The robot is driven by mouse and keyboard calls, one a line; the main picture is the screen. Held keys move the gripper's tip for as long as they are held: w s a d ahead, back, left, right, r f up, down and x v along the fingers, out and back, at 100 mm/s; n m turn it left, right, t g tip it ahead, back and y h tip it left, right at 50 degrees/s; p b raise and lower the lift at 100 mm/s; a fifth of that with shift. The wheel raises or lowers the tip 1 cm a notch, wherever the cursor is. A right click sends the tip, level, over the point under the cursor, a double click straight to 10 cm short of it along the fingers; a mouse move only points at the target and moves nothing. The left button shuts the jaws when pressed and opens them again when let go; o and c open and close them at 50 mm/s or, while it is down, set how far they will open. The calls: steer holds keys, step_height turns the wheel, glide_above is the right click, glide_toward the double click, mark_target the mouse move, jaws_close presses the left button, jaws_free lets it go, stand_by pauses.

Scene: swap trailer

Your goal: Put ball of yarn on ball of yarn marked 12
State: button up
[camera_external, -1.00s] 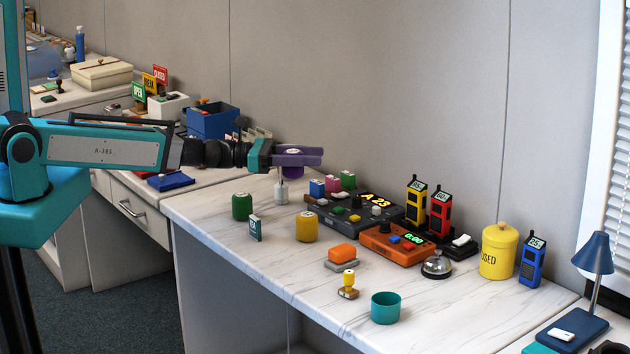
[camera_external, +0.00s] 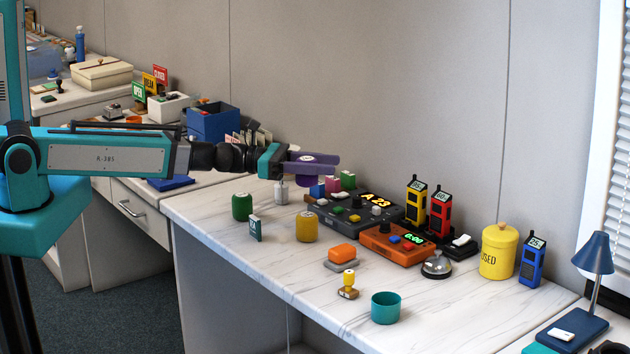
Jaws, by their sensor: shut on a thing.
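My gripper (camera_external: 316,164) is shut on a purple ball of yarn (camera_external: 305,180), a spool-like cylinder with a pale top, held above the marble-patterned desk. Its purple blends with the jaws, which hide part of it. Other yarn cylinders stand upright on the desk: green (camera_external: 242,207), yellow (camera_external: 306,228), white (camera_external: 281,192), blue (camera_external: 317,189), pink (camera_external: 332,184) and a second green one (camera_external: 348,180). The white one is below and left of my gripper, apart from it. Markings on the yarn tops are too small to read, so I cannot tell which is 12.
A small teal sign (camera_external: 255,229) stands between the green and yellow yarn. A dark device (camera_external: 335,219) and an orange one (camera_external: 385,247) lie to the right. Radios, a bell (camera_external: 437,265), a yellow jar (camera_external: 498,252) and a teal cup (camera_external: 385,308) are farther right. The front left desk is clear.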

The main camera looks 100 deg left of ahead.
steer(key=shift+f, duration=1.7)
steer(key=shift+f, duration=0.15)
steer(key=shift+f+p, duration=0.35)
steer(key=shift+f, duration=1.5)
steer(key=shift+f, duration=0.15)
steer(key=o, duration=1)
steer(key=shift+r, duration=0.2)
